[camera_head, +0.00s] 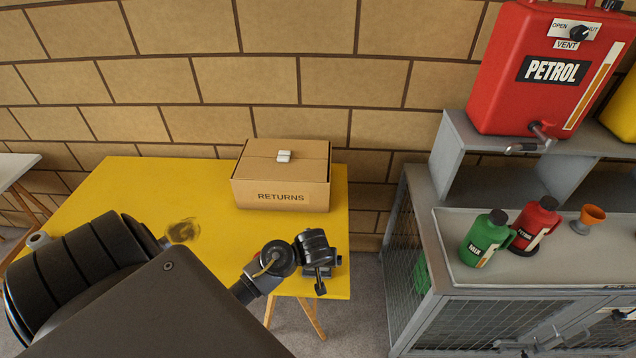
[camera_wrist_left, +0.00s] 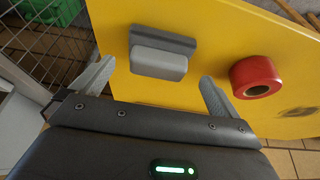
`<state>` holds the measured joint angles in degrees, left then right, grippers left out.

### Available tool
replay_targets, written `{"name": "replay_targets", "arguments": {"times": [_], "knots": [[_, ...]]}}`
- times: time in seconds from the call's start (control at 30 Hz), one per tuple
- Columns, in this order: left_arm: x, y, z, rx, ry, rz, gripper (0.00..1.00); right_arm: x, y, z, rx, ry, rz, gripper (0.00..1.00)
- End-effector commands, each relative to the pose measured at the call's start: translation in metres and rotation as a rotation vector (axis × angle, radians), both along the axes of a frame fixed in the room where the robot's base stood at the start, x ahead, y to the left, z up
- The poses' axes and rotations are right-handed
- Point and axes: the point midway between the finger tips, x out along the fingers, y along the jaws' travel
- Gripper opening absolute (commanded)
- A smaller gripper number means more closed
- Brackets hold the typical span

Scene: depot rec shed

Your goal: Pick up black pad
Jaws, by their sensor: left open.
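My left gripper (camera_head: 319,276) is over the front right part of the yellow table, its fingers hard to make out in the head view. In the left wrist view the gripper (camera_wrist_left: 155,88) is open and empty, with two light grey fingers wide apart. A two-tone block, a dark grey pad with a light grey body (camera_wrist_left: 158,63), lies on the table beyond and roughly between the fingertips, apart from them. It is the only pad-like thing I see, and it looks grey rather than black. I cannot make it out in the head view. My right gripper is not in view.
A red tape roll (camera_wrist_left: 255,77) lies near one finger on the yellow table (camera_head: 130,190). A cardboard RETURNS box (camera_head: 281,178) with a white handle stands at the back. A dark smudge (camera_head: 183,231) marks the table. A grey mesh cabinet (camera_head: 450,325) with bottles stands right, past a gap.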

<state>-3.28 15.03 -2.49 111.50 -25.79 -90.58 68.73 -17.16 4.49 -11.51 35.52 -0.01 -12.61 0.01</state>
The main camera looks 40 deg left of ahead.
Motion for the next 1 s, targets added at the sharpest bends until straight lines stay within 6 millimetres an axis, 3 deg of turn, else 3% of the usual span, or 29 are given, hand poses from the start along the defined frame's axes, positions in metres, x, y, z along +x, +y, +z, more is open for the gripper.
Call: {"name": "replay_targets", "arguments": {"times": [0.23,0.57,0.87,1.0], "knots": [[0.013,0.007,-0.033,0.003,0.002,-0.001,1.0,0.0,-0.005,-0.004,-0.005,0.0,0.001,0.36],[0.015,0.007,-0.038,0.0,0.002,-0.001,0.99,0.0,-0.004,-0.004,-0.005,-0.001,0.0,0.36],[0.015,0.007,-0.038,0.0,0.002,-0.001,0.59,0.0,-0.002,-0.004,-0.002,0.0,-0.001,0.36],[0.015,0.007,-0.038,0.001,0.001,-0.001,0.57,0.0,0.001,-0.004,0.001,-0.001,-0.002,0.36]]}}
